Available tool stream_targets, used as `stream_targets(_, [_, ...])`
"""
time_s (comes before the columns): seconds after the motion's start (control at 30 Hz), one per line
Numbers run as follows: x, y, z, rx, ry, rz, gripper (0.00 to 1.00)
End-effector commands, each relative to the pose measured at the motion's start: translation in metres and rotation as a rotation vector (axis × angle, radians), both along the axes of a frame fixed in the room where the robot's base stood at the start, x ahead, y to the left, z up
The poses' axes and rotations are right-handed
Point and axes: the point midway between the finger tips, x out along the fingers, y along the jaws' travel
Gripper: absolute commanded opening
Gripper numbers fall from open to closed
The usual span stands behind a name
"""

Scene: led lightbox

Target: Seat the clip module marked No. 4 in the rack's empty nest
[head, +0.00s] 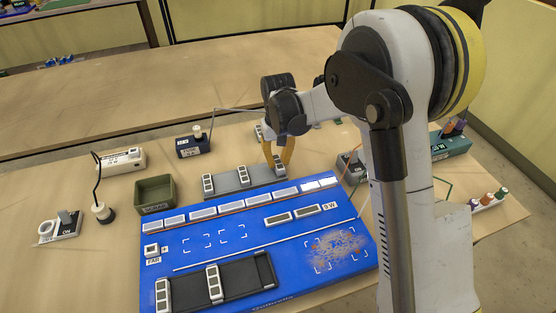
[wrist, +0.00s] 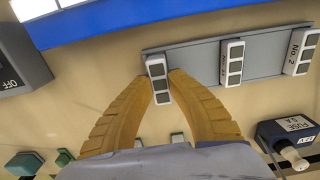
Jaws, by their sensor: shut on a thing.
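My gripper (head: 281,150) is shut on a clip module, a small pale block with dark squares; it shows between the yellow fingers in the wrist view (wrist: 158,78). Its marking is not readable. It is at one end of a grey strip (head: 225,181), and I cannot tell whether it is lifted. Two similar modules stand on that strip, one at the far end (head: 208,184) labelled No. 2 in the wrist view (wrist: 300,51), one in the middle (head: 243,176). A black rack (head: 190,289) on the blue board holds one module at its left end (head: 162,295) and one mid-length (head: 214,284).
The blue board (head: 215,258) bears a row of white tiles and white corner marks. A green bin (head: 155,194) stands left of the strip. A dark fuse box (head: 193,147) stands behind.

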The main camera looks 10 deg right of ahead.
Motion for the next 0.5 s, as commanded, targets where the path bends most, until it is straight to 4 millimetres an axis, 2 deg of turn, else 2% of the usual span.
stream_targets(0.5, [0.0, 0.0, -0.014, 0.0, 0.0, 0.0, 0.0])
